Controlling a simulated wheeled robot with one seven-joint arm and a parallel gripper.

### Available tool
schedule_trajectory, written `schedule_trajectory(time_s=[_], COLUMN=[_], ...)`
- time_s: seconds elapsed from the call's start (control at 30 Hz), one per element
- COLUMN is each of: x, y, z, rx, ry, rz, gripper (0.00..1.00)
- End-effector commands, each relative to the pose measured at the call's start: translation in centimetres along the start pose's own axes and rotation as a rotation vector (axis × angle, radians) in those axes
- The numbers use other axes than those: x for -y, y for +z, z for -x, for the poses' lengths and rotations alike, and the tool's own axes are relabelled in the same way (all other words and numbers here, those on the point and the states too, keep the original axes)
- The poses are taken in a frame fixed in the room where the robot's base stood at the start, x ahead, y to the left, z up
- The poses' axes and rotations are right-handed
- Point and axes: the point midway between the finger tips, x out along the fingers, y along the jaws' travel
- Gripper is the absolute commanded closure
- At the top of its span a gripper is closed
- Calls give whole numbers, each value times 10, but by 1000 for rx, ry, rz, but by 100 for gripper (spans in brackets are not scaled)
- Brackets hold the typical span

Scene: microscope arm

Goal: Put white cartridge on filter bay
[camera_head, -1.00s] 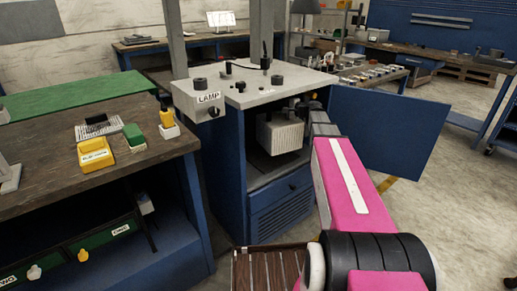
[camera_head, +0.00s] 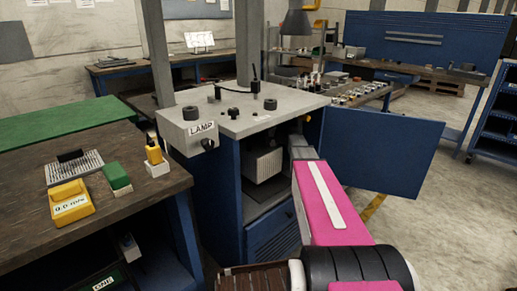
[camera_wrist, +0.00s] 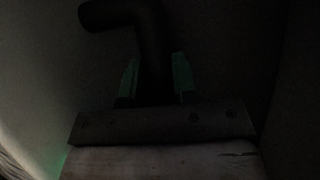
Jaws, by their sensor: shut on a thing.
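My gripper (camera_wrist: 156,72) shows in the dark wrist view, with its two greenish fingers on either side of a dark bent bar (camera_wrist: 112,13). It is shut on this bar, and what the bar belongs to is too dark to tell. In the head view my pink arm reaches to the open blue cabinet (camera_head: 225,195), and my gripper is hidden there. A pale ribbed box (camera_head: 263,163) sits inside the cabinet. I cannot pick out the white cartridge or the filter bay for certain.
The cabinet door (camera_head: 385,150) stands open at the right. A green block (camera_head: 117,177) and a yellow tray (camera_head: 72,204) lie on the left bench (camera_head: 125,218).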

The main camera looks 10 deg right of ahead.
Motion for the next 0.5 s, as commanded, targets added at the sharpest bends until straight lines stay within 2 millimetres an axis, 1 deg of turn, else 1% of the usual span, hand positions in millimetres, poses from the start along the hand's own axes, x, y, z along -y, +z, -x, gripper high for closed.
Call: schedule_trajectory(time_s=[0.27,0.5], x=[-19,-44], y=[-2,-4], z=[-4,-8], rx=[0,0], ry=[-3,-4], rz=[-1,-1], gripper=[100,100])
